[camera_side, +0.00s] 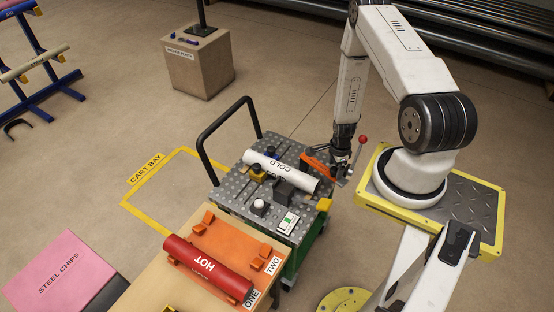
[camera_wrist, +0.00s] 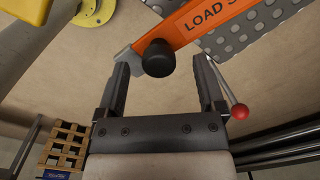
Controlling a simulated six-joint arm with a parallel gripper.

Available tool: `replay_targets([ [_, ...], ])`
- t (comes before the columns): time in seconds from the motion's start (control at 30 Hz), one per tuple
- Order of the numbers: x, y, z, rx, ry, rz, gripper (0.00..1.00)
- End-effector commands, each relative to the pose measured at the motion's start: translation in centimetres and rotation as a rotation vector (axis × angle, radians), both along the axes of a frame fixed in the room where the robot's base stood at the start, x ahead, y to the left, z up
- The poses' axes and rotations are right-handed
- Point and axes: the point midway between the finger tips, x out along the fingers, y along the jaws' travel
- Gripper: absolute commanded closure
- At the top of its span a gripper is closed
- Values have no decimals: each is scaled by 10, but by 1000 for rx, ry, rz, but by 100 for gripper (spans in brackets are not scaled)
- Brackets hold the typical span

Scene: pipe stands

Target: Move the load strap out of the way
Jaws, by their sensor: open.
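The orange load strap (camera_side: 318,167) lies at the right end of the cart top, beside the white COLD pipe (camera_side: 281,171). In the wrist view the load strap (camera_wrist: 197,24) reads LOAD and carries a black knob (camera_wrist: 158,58). My gripper (camera_side: 341,174) is at the strap's right end in the side view. In the wrist view my gripper (camera_wrist: 160,72) is open, and the knob shows between its two fingers. I cannot tell whether the fingers touch it. A lever with a red ball (camera_wrist: 239,112) shows beside the right finger.
The perforated cart (camera_side: 228,188) has a black handle and carries clamps and a small device. A bench (camera_side: 180,290) in front holds the red HOT pipe (camera_side: 208,268) on an orange rack.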

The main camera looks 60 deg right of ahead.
Motion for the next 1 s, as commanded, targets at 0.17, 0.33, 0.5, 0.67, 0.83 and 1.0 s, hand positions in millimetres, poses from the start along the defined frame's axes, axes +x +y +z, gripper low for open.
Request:
replay_targets([
  [0.17, 0, 0, 8, 0, 0, 0, 12],
  [0.33, 0, 0, 17, -1, -1, 0, 12],
  [0.5, 0, 0, 27, -1, -1, 0, 12],
  [0.67, 0, 0, 36, -1, -1, 0, 12],
  [0.83, 0, 0, 45, -1, -1, 0, 12],
  [1.0, 0, 0, 55, -1, -1, -1, 12],
])
